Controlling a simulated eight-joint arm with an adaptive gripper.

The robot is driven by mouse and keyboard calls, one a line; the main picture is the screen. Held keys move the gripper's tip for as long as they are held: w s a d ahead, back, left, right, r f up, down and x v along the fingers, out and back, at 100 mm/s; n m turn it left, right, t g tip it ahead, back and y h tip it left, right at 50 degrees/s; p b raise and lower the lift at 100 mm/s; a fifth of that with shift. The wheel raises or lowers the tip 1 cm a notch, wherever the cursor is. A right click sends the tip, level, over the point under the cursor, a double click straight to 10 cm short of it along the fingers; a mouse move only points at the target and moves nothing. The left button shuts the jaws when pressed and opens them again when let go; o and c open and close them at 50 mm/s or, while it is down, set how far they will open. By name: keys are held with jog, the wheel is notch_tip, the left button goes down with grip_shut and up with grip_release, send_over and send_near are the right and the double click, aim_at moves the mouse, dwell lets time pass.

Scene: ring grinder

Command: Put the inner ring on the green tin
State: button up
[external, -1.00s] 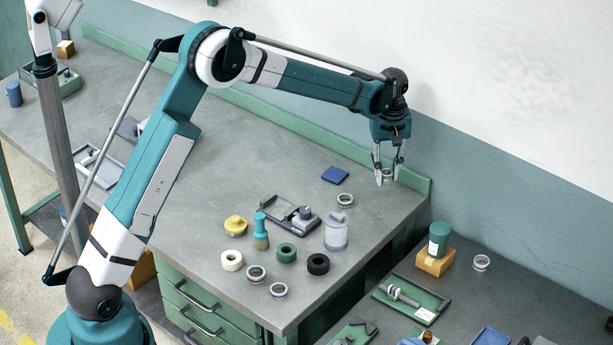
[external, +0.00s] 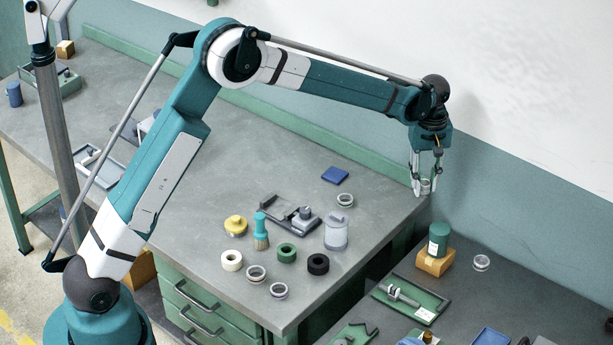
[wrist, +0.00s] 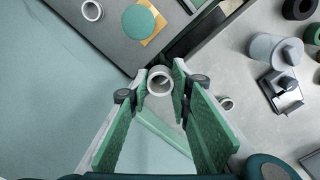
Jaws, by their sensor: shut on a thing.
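My gripper (external: 425,182) is shut on a small grey metal ring, which I take as the inner ring (wrist: 159,80). In the wrist view the ring sits between the fingertips with its round opening showing. The external view shows the gripper pointing down, held in the air near the bench's right back corner. The green tin (external: 439,238) stands upright on a tan block (external: 434,262) on the lower right bench. In the wrist view the tin's round green top (wrist: 138,22) lies ahead of the ring, slightly left. The ring is apart from the tin.
A loose ring (external: 481,263) lies right of the tin. A green tray with a caliper (external: 411,298) lies in front of it. The higher grey bench (external: 230,150) holds several rings, a brush (external: 261,232) and a grey canister (external: 336,233). A wall runs behind.

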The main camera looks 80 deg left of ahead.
notch_tip(320, 180, up, 2)
jog(key=r+p, duration=0.1)
send_over(441, 228)
jog(key=shift+a+f, duration=0.1)
jog(key=shift+f, duration=0.15)
jog(key=shift+f+p, duration=0.35)
jog(key=shift+f, duration=2.8)
jog(key=shift+f, duration=1.85)
jog(key=shift+f, duration=0.15)
jog(key=o, duration=0.9)
